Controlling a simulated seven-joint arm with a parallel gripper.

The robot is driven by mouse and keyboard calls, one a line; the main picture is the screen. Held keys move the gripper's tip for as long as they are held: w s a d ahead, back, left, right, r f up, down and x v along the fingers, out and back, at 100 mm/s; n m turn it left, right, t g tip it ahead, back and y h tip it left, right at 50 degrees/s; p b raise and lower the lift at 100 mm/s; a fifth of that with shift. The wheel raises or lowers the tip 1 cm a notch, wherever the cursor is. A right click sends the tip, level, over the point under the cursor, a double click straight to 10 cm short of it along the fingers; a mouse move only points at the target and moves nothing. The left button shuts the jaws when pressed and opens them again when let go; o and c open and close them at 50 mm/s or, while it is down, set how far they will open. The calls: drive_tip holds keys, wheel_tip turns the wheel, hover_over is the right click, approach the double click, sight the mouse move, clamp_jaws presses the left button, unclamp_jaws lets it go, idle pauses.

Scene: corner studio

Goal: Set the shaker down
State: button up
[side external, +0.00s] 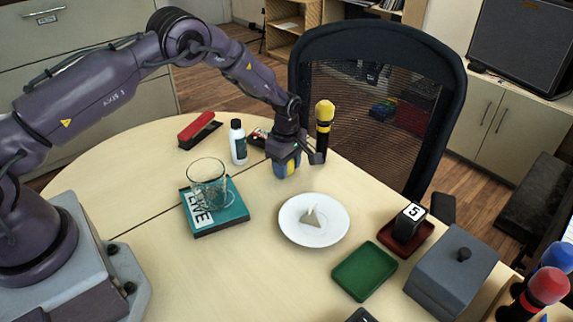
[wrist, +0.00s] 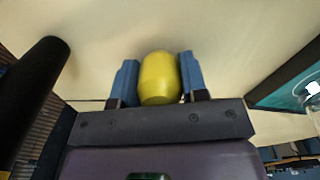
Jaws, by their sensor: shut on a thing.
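My gripper (side external: 287,168) is low over the far part of the round table, pointing down. Its blue fingers are shut on a yellow shaker (wrist: 160,78), which shows as a rounded yellow body between them in the wrist view. In the side view only a strip of the shaker (side external: 291,167) shows; the fingers hide the rest. I cannot tell whether its base touches the table (side external: 150,270). The fingers also show in the wrist view (wrist: 158,80).
A black mill with a yellow top (side external: 325,115) stands just right of my gripper. A white bottle (side external: 238,145) is to its left. In front are a plate (side external: 335,235) with a wedge and a teal book (side external: 236,213) bearing a glass (side external: 208,180). Bare table lies between.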

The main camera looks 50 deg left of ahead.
drive_tip(key=shift+f, duration=0.1)
drive_tip(key=o, duration=0.9)
